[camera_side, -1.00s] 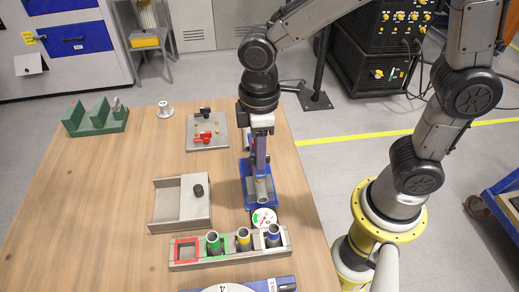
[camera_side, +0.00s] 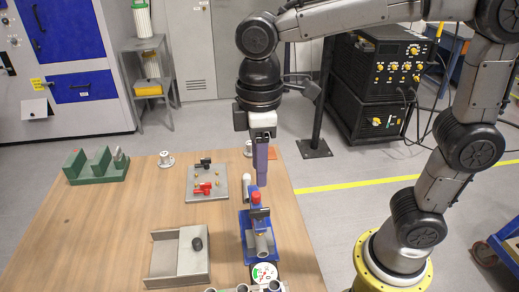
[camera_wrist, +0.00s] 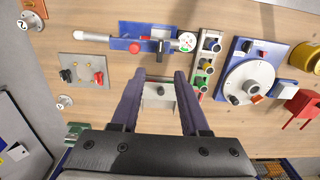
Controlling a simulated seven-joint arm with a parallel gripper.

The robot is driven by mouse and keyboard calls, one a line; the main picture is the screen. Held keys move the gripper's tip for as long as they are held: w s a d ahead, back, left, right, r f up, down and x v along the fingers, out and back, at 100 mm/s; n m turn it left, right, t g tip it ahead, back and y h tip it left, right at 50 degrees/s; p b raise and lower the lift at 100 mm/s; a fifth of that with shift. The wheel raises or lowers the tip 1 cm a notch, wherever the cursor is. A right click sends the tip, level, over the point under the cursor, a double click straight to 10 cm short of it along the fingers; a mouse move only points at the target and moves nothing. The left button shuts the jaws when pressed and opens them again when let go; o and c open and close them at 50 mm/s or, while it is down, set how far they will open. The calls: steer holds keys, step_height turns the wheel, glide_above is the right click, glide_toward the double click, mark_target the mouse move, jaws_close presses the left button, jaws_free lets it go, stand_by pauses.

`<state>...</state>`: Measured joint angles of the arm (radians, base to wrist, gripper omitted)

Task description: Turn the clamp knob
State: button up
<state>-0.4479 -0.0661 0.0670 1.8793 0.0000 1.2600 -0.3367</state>
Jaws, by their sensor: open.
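My gripper (camera_side: 262,183) is raised above the bench with its purple fingers pointing down. In the wrist view its fingers (camera_wrist: 159,75) are spread, with nothing held between them. A blue fixture (camera_side: 247,250) stands below it, with a red knob (camera_side: 256,197), a black clamp block (camera_side: 260,213) and a round gauge (camera_side: 263,273). The red knob also shows in the wrist view (camera_wrist: 134,48), beyond the fingertips. A rotary dial on a blue plate (camera_wrist: 236,53) lies to the right there, with a black knob (camera_wrist: 234,99) and an orange part (camera_wrist: 257,99). Which knob is the clamp knob is unclear.
A grey tray with a black knob (camera_side: 197,244) stands left of the blue fixture. A plate with red and black levers (camera_side: 220,193) and a green stepped block (camera_side: 72,174) are farther back. A rack of coloured sockets (camera_wrist: 202,87) sits beside the dial.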

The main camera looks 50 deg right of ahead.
steer(key=shift+r, duration=1.55)
steer(key=shift+d, duration=0.1)
steer(key=s+d+m+t, duration=0.4)
steer(key=s+d+m, duration=0.2)
steer(key=s+d, duration=0.4)
steer(key=d+f+m, duration=0.1)
steer(key=d+f+m+t, duration=0.1)
steer(key=f, duration=0.1)
steer(key=d+f+m, duration=0.1)
steer(key=shift+s+f+t, duration=0.3)
steer(key=shift+s+f, duration=0.05)
steer(key=shift+s, duration=0.05)
